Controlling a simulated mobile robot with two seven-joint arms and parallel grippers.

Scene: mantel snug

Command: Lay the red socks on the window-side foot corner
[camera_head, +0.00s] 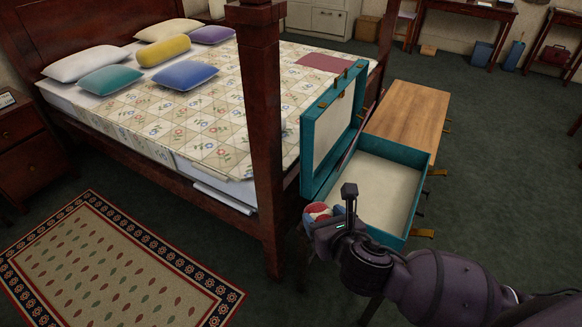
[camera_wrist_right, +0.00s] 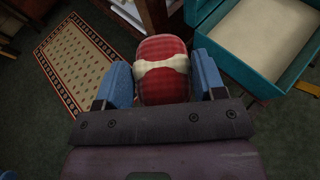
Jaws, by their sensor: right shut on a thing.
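My right gripper (camera_head: 330,209) is shut on the red socks (camera_head: 317,210), a rounded red bundle with a white band. In the right wrist view the socks (camera_wrist_right: 163,85) sit between the two blue fingers of the gripper (camera_wrist_right: 164,78). They are held in the air beside the near bedpost, left of the open teal suitcase. The bed (camera_head: 205,115) has a patchwork floral quilt. A dark red patch (camera_head: 323,62) lies flat near the bed's far foot corner. My left gripper is not in view.
The open teal suitcase (camera_head: 412,158) has its lid raised against the bed's foot and looks empty. A wooden bench top (camera_head: 408,112) lies behind it. A tall bedpost (camera_head: 262,120) stands at the near foot corner. Several pillows lie at the head. A patterned rug (camera_head: 110,265) covers the floor.

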